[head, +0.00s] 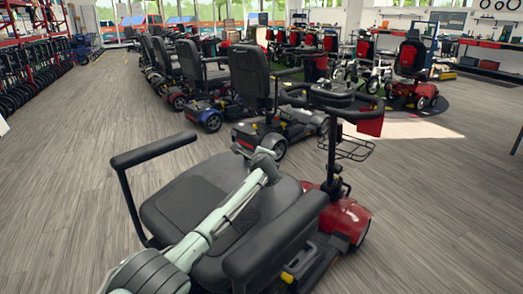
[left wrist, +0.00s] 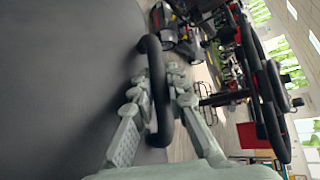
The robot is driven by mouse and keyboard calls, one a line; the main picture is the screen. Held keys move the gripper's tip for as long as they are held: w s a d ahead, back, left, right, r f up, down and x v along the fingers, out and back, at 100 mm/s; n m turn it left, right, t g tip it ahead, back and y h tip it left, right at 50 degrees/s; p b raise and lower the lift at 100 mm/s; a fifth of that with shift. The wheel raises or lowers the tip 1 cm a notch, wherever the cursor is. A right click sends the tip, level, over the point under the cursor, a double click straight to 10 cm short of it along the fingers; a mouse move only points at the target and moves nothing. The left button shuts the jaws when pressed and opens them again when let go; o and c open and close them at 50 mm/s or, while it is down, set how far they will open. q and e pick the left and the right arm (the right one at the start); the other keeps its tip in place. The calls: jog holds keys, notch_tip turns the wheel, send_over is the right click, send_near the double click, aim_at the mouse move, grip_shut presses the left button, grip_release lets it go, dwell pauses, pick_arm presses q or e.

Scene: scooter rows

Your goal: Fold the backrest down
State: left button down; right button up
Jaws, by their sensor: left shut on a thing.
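A red scooter (head: 347,218) stands in front of me, its tiller to the right of centre. Its black padded backrest (head: 190,195) appears tipped forward and low over the seat, between the two armrests; how far it lies from the seat is hidden. My left arm reaches across this panel. My left gripper (head: 266,164) is at the panel's far edge. In the left wrist view, my left gripper (left wrist: 160,95) is shut on a black loop handle (left wrist: 155,70), with the dark panel (left wrist: 65,70) beside it. My right gripper is not in view.
The left armrest (head: 155,150) and right armrest (head: 275,235) flank the panel. The tiller (head: 333,130) with its basket (head: 350,148) stands beyond. More scooters (head: 255,85) line up behind. The wooden floor is clear on the left and right.

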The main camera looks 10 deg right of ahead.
pick_arm(q)
jog(key=shift+w+d+f, duration=0.2)
jog(key=shift+w+f, duration=0.05)
jog(key=shift+f, duration=0.35)
jog(key=shift+w+f, duration=0.1)
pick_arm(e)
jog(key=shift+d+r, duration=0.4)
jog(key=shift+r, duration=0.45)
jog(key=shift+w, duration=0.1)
pick_arm(q)
jog(key=c, duration=1.6)
grip_release()
jog(key=shift+o, duration=0.6)
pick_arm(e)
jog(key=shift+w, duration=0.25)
